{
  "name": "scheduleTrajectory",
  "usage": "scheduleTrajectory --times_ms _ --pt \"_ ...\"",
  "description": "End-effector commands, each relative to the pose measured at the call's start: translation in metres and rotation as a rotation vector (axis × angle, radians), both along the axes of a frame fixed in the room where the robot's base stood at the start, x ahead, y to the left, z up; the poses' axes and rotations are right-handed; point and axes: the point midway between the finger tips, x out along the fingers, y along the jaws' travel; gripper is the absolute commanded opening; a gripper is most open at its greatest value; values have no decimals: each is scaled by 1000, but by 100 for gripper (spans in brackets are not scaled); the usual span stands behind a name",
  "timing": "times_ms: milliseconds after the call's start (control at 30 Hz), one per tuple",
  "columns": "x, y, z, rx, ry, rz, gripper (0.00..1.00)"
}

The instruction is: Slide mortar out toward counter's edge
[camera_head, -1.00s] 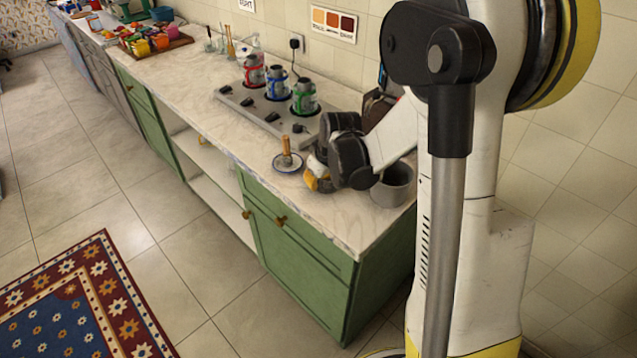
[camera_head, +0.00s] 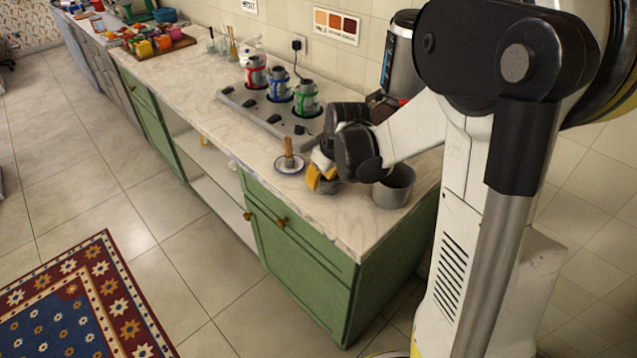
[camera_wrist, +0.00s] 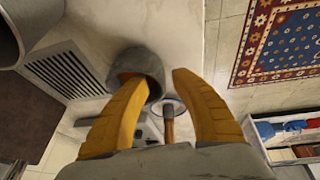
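The mortar is a dark grey stone bowl (camera_wrist: 142,64) on the counter in the wrist view. In the head view a dark bowl (camera_head: 331,187) shows in part beneath my gripper. My gripper (camera_head: 318,183) is open, its yellow fingers pointing down over the counter. In the wrist view my gripper (camera_wrist: 155,75) has its left finger overlapping the mortar's opening; the tip seems to be inside the rim. The right finger is outside, apart from the bowl. The counter (camera_head: 312,211) has its front edge just in front of the mortar.
A wooden pestle (camera_head: 288,148) stands on a small saucer (camera_head: 289,168) close left of my gripper. A grey metal pot (camera_head: 394,188) stands right. A panel (camera_head: 262,112) with red, blue and green pots lies behind. Bare counter lies between mortar and front edge.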

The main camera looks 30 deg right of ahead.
Motion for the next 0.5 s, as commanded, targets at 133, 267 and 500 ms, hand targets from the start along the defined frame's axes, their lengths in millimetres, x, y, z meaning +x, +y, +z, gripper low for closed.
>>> scheduleTrajectory --times_ms 133,267,500 --pt "-14 -1 31 1 0 -2 31" --pt "-24 -1 54 0 0 -1 31" --pt "-32 -1 76 1 0 0 31"
